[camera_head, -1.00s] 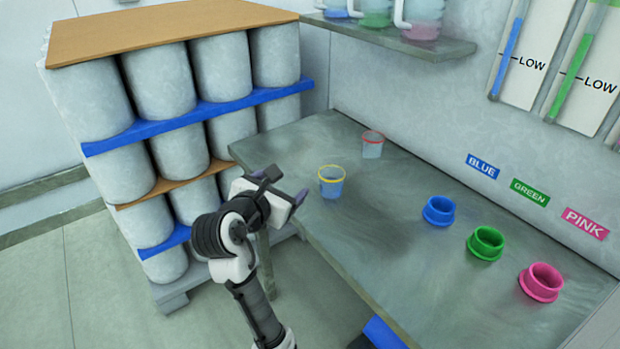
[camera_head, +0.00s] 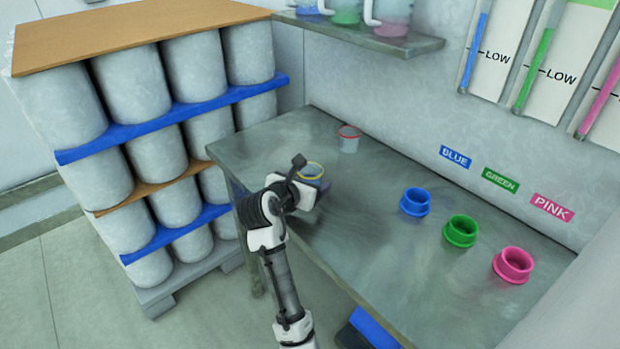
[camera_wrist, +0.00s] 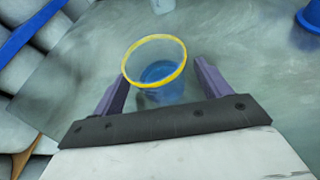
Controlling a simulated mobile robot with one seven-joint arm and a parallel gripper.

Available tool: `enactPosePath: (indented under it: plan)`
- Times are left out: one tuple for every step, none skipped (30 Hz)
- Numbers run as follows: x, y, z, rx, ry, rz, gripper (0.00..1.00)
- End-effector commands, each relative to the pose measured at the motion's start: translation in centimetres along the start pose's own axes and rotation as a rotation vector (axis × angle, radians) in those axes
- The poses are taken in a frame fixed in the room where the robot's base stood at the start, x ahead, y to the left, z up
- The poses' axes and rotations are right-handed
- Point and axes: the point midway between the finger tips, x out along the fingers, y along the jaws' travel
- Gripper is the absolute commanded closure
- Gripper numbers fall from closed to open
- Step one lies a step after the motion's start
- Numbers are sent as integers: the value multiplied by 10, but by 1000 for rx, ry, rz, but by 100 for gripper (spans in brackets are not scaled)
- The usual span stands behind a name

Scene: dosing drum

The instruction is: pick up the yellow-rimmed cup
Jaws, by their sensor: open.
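The yellow-rimmed cup (camera_head: 311,171) stands upright on the grey bench, partly hidden behind my gripper in the head view. In the wrist view the yellow-rimmed cup (camera_wrist: 156,70) is clear and has blue liquid inside. My gripper (camera_wrist: 158,80) is open, with one purple finger on each side of the cup's lower part. The cup is between or just beyond the fingertips, and I cannot tell whether either finger touches it. In the head view my gripper (camera_head: 312,190) is at the bench's left part.
A red-rimmed cup (camera_head: 349,138) stands behind on the bench (camera_head: 370,230). Blue (camera_head: 415,201), green (camera_head: 461,231) and pink (camera_head: 513,265) rings sit to the right. A shelf with jugs (camera_head: 400,42) hangs above. Stacked drums (camera_head: 130,170) stand left of the bench.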

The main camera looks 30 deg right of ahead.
Motion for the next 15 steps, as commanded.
enactPosePath:
  plan:
    - [8,-1,2,0,1,-2,24]
    - [12,0,2,0,1,-2,24]
    - [16,0,2,0,0,0,24]
    - [19,0,1,1,0,0,24]
    - [21,0,1,0,1,-1,24]
    - [23,0,1,1,0,0,24]
    - [24,0,0,1,-1,1,24]
    - [25,0,0,1,-1,1,24]
    - [25,0,0,1,-1,1,24]
    - [25,0,0,1,-1,1,24]
    - [25,0,0,1,-1,1,24]
    - [25,0,0,1,-1,1,24]
    - [25,0,0,1,-1,1,24]
    - [25,0,0,1,-1,1,28]
    - [24,0,0,1,-1,1,33]
